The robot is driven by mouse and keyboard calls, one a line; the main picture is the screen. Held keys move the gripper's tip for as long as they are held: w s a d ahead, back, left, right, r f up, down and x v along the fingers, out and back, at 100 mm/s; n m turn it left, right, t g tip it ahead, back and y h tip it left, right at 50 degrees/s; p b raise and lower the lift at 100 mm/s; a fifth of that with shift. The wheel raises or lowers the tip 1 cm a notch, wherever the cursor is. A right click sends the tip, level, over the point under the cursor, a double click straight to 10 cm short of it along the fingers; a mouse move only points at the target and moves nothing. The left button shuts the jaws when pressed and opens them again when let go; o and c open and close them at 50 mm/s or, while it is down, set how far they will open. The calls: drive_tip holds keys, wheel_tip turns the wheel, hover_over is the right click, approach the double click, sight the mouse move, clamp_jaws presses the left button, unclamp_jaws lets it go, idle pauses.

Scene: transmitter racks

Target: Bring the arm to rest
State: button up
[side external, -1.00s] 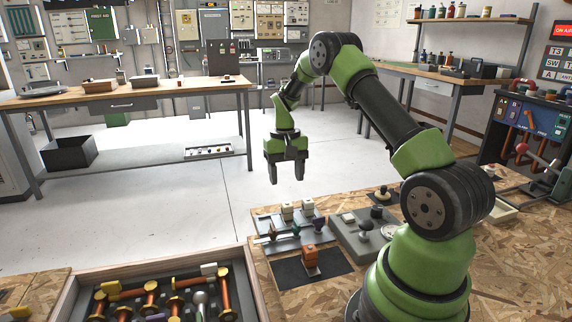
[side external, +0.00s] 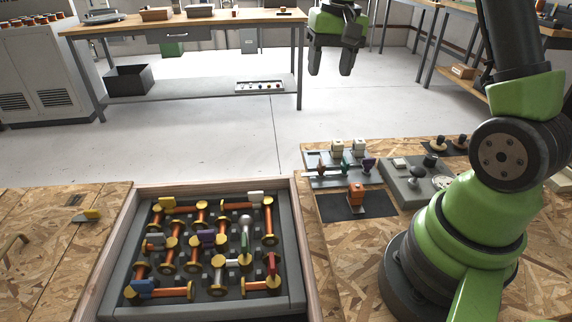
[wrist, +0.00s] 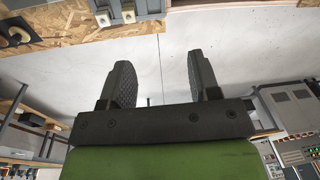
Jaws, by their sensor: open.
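My gripper (side external: 331,62) hangs at the top of the side external view, pointing down, high over the pale floor beyond the wooden bench. Its two dark fingers are apart with nothing between them. In the wrist view the gripper (wrist: 161,82) also shows its ribbed fingers spread, with only pale floor behind them. The middle of my arm is cut off by the top of the side external view.
A grey tray (side external: 121,300) of orange rods with yellow ends lies in the bench (side external: 50,250). An orange block (side external: 356,196) stands on a black mat (side external: 335,208). A grey control panel (side external: 405,193) is near my base. A table (side external: 215,20) stands behind, with a black bin (side external: 128,80) below.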

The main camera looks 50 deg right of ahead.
drive_tip(key=s+a+r+n+t, duration=0.2)
drive_tip(key=s+a+r+t, duration=0.1)
drive_tip(key=s+a+r, duration=0.65)
drive_tip(key=s+a+f+n+t+y, duration=0.1)
drive_tip(key=s+a+t, duration=0.2)
drive_tip(key=s+a, duration=0.4)
drive_tip(key=shift+s+f+n+y, duration=0.2)
drive_tip(key=shift+f+n+y, duration=0.15)
drive_tip(key=shift+n+y, duration=0.05)
drive_tip(key=shift+o, duration=0.3)
